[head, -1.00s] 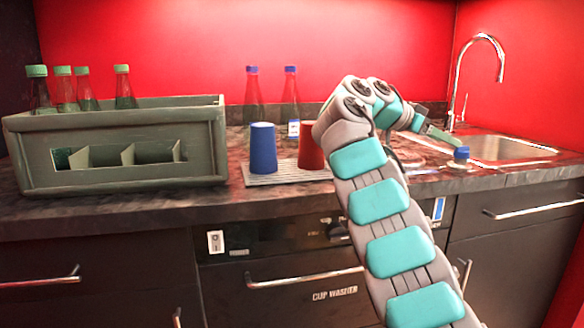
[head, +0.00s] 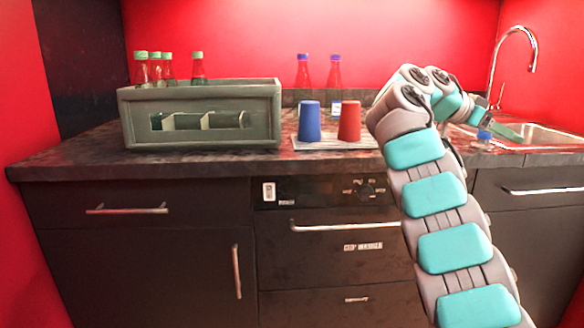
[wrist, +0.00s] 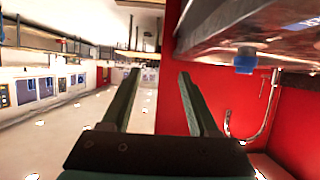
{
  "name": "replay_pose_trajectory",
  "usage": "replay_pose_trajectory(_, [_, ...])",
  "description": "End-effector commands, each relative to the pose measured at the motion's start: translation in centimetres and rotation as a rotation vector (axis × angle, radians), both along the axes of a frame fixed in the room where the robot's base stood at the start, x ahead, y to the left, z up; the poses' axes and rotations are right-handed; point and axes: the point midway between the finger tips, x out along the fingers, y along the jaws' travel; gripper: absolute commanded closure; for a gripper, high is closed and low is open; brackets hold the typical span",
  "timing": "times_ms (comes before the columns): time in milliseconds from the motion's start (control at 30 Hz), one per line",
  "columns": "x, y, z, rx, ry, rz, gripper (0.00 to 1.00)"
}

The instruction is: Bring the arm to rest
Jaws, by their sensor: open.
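My gripper (head: 510,131) is at the right in the head view, at the end of my raised, bent teal and grey arm (head: 430,200). It appears in front of the counter near the sink. In the wrist view my gripper (wrist: 158,76) has its two dark green fingers spread wide, with nothing between them. A small blue-capped object (head: 484,134) shows just beside the gripper in the head view, partly hidden. A blue-capped thing (wrist: 246,60) also shows right of the fingers in the wrist view, apart from them.
A grey-green crate (head: 200,96) with several green-capped bottles stands on the counter (head: 85,150) at left. A blue cup (head: 310,122), a red cup (head: 349,121) and two blue-capped bottles (head: 303,75) stand mid-counter. The tap (head: 513,50) and sink are at right.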

Motion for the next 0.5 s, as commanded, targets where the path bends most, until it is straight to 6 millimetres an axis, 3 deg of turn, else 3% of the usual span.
replay_pose_trajectory(500, [-2.0, 1.2, -1.0, 0.044, 0.179, 0.053, 0.39])
